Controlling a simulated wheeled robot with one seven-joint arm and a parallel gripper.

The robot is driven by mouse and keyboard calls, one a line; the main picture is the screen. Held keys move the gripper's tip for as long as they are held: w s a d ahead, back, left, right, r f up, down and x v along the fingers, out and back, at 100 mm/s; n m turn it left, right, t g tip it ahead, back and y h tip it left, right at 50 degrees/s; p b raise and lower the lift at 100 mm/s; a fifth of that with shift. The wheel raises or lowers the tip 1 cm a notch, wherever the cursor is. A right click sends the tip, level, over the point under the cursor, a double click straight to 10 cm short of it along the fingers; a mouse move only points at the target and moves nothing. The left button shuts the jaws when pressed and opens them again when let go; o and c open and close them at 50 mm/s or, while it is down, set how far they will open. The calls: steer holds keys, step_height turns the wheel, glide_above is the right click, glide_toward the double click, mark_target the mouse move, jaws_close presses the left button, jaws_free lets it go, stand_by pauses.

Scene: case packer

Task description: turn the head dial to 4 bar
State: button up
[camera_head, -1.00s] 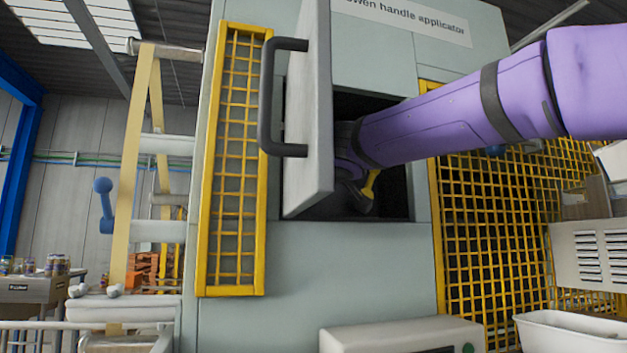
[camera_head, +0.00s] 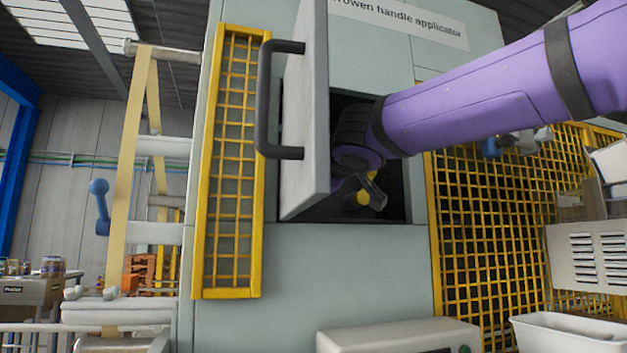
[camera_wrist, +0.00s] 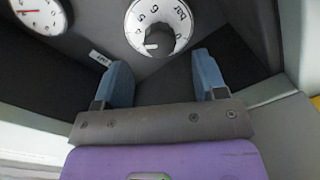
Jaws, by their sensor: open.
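The head dial (camera_wrist: 133,25) is a white disc with dark figures and a grey knob (camera_wrist: 160,39) at the top middle of the wrist view. Its figures appear turned over; I cannot tell the setting surely. A pale mark shows on the knob's left side. My gripper (camera_wrist: 162,62) has two blue fingers spread apart, empty between, just below the dial in the picture. The fingers appear apart from the knob. In the head view my arm reaches into the dark opening of the handle applicator (camera_head: 330,265); the dial is hidden there and the fingers cannot be made out.
A round gauge (camera_wrist: 40,10) with a red needle sits left of the dial, and a small label (camera_wrist: 99,58) lies below. The open door (camera_head: 305,120) with its dark handle (camera_head: 264,100) stands left of my arm. Yellow mesh guards (camera_head: 490,230) flank the opening.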

steer(key=shift+v, duration=2.25)
steer(key=s+d+f+m+g+h, duration=0.2)
steer(key=s+d+f+m+h, duration=0.15)
steer(key=d+f, duration=0.55)
steer(key=s+d+f+m+g+h, duration=0.3)
steer(key=s+d+f+m, duration=0.15)
steer(key=d+f, duration=0.45)
steer(key=s+d+f+m+g+y, duration=0.1)
steer(key=s+d+f+m+g, duration=0.2)
steer(key=s+f, duration=0.5)
steer(key=s+d+f+m+g, duration=0.3)
steer(key=s+d+f+m, duration=0.1)
steer(key=s+f, duration=0.4)
step_height(320, 180, down, 2)
steer(key=shift+s+d+f+g+y, duration=0.15)
steer(key=shift+s+d+g+y, duration=0.2)
steer(key=shift+d, duration=0.35)
